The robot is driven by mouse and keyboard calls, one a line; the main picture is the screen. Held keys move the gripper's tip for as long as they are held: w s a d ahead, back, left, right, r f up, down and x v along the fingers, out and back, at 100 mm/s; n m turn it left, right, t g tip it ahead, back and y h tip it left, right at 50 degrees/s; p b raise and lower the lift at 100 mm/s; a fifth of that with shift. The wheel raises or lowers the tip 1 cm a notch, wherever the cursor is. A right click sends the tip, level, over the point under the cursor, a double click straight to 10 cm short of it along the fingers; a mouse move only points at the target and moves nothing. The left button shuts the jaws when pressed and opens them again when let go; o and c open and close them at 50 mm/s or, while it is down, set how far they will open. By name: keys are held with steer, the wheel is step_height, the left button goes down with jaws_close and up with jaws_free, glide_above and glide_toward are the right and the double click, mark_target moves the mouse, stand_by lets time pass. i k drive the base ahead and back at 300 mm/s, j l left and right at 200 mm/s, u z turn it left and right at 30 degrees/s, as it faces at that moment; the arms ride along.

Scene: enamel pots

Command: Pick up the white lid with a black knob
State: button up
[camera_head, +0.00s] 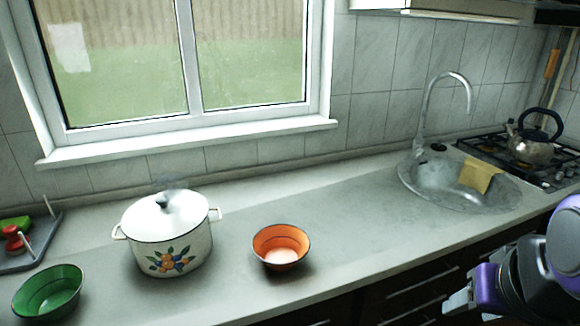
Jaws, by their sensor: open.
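The white lid (145,218) with a black knob (161,200) sits on a white enamel pot (197,255) with painted fruit and leaves. The pot stands on the grey counter, left of the middle, below the window. A faint wisp like steam shows just above the lid. My gripper (458,302) is at the lower right, in front of the counter's edge and far to the right of the lid. It is open, and nothing shows between its fingers. Part of my arm is cut off by the right edge of the view.
An orange bowl (281,238) stands right of the pot, a green bowl (48,290) to its left. A tray (45,248) with small items lies at the far left. A sink (440,190), tap (427,105) and kettle (530,148) on a stove are at right. The counter between orange bowl and sink is clear.

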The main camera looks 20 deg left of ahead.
mark_target(137, 226)
steer(key=j+u, duration=0.1)
steer(key=u, duration=1.6)
steer(key=k+j, duration=0.05)
